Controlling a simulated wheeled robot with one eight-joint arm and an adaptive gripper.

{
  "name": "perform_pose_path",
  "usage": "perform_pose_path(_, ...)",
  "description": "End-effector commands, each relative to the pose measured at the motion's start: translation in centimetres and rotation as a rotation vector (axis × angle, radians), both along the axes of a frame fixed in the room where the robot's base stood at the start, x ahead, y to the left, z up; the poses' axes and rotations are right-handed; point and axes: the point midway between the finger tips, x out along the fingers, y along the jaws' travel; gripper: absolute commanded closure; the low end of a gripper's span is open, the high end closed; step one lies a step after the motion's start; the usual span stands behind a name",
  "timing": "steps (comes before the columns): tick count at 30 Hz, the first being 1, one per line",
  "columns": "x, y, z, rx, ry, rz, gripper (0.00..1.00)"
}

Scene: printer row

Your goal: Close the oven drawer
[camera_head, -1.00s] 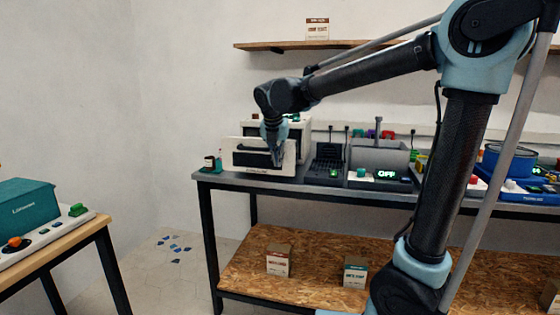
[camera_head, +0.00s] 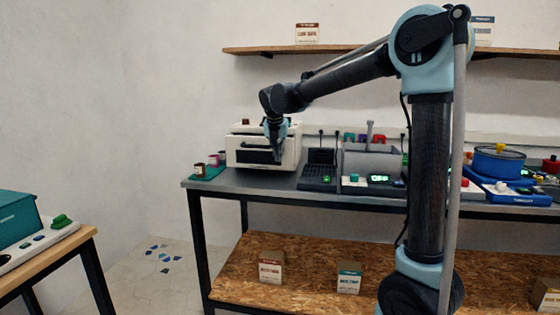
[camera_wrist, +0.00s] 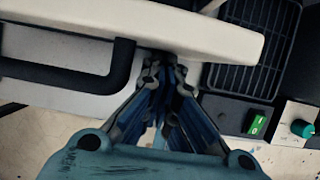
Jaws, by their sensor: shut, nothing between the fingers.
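The white oven (camera_head: 240,130) stands at the left end of the bench. Its drawer front (camera_head: 238,158) is a white panel with a dark handle and faces me. In the head view the drawer front looks close to the oven body; I cannot tell whether it is flush. My gripper (camera_head: 278,158) is shut and empty, pointing down in front of the panel's right half. In the wrist view the drawer front (camera_wrist: 215,38) crosses the top, with its black handle (camera_wrist: 75,80) at left. My fingertips (camera_wrist: 160,75) are at the panel, right of the handle, apparently touching it.
Small jars (camera_head: 205,168) stand left of the oven. Small boxes (camera_head: 270,267) stand on the lower shelf. A wall shelf (camera_head: 270,48) hangs above.

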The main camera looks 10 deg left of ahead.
Motion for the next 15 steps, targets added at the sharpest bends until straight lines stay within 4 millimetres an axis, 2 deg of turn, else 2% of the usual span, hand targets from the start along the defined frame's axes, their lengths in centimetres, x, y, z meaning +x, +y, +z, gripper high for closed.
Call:
perform_pose_path(1, 1.1, 0.0, 0.0, 0.000, -0.001, -0.002, 1.00)
perform_pose_path(6, 3.4, 0.1, 0.0, 0.001, 0.000, -0.001, 1.00)
perform_pose_path(15, 5.0, 0.2, 0.0, 0.001, -0.001, 0.003, 1.00)
